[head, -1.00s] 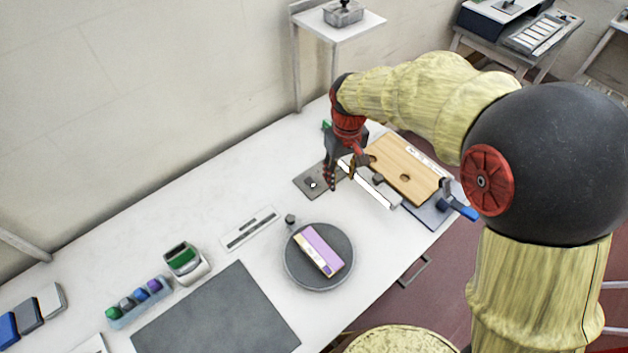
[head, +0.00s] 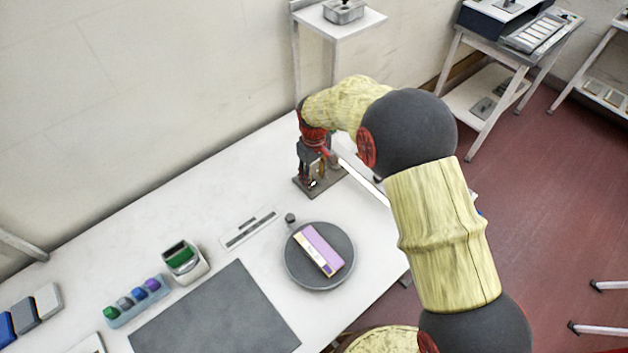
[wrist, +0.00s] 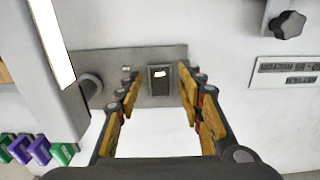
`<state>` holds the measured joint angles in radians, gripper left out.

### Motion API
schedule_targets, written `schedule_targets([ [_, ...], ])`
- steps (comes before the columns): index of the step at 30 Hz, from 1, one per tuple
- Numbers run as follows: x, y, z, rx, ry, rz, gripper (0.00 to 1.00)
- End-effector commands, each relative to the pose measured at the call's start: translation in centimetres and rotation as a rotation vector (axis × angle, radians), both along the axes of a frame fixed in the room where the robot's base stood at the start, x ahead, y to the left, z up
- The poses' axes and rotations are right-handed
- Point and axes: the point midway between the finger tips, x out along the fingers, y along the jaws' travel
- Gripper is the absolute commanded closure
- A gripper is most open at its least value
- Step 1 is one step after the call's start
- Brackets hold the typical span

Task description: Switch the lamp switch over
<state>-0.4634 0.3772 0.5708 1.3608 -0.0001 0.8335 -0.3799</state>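The lamp switch (wrist: 160,78) is a dark rocker with a bright glint, set in a grey base plate (wrist: 215,58). In the wrist view it sits between the fingertips of my gripper (wrist: 159,84). The fingers are apart, one on each side of the switch, with nothing held. Whether they touch it I cannot tell. In the head view my gripper (head: 308,182) is low over the plate (head: 329,186) and partly hides it. The lamp's white bar (head: 360,178) runs right from the plate; it also shows at upper left in the wrist view (wrist: 52,40).
A dark round turntable (head: 292,270) bears a purple and cream block (head: 319,250). A black knob (head: 290,218) and a labelled strip (head: 250,228) lie near it. Green and purple pieces (wrist: 37,149) stand at lower left in the wrist view. My arm hides the table's right end.

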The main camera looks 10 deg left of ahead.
Motion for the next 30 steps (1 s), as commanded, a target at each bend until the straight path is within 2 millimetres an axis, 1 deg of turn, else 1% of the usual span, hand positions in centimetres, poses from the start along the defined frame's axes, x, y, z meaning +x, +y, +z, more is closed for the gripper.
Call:
schedule_targets([
  [1, 0.0, 0.0, -0.7, -0.001, 0.001, 0.000, 0.62],
  [6, 0.0, 0.0, -1.6, 0.001, -0.002, -0.001, 0.62],
  [14, 0.0, 0.0, -1.7, 0.001, -0.001, -0.001, 0.62],
  [30, 0.0, 0.0, -1.7, 0.001, -0.001, -0.001, 0.92],
])
